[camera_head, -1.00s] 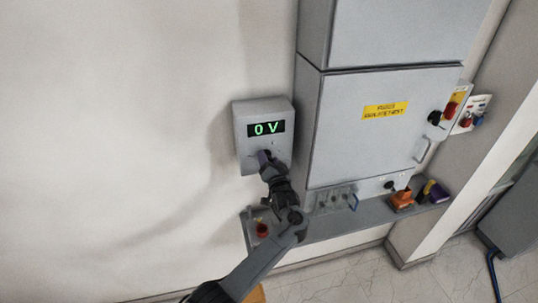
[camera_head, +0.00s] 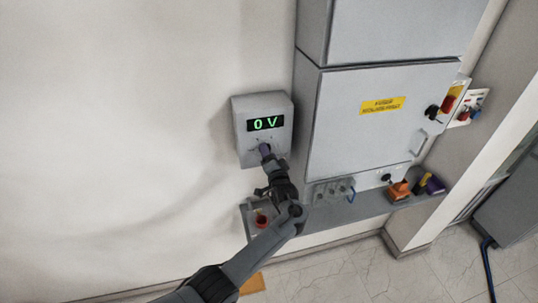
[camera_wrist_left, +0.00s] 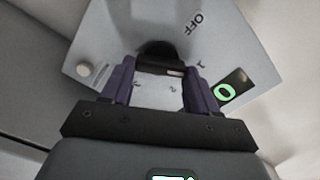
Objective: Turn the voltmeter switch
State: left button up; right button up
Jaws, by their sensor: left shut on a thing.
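The voltmeter (camera_head: 243,122) is a grey box on the wall, and its green display reads 0 V. Its black switch knob (camera_wrist_left: 158,60) shows in the left wrist view on the grey front panel, with the word OFF beside it. My left gripper (camera_head: 265,150) is at the lower part of the voltmeter's front. In the left wrist view its purple fingers (camera_wrist_left: 160,72) stand on either side of the knob and are shut on it. The fingers and arm hide the knob in the head view. My right gripper is not in view.
A tall grey cabinet (camera_head: 365,140) with a yellow label (camera_head: 383,105) stands right of the voltmeter. A grey shelf (camera_head: 330,220) below carries a red button (camera_head: 261,219) and an orange item (camera_head: 398,190). The wall to the left is bare.

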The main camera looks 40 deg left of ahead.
pick_arm(q)
jog(key=o, duration=1.1)
jog(key=shift+c, duration=0.2)
jog(key=shift+d, duration=0.1)
jog(key=b+v, duration=0.2)
jog(key=v, duration=0.8)
jog(key=shift+s+d, duration=0.25)
jog(key=shift+s, duration=0.05)
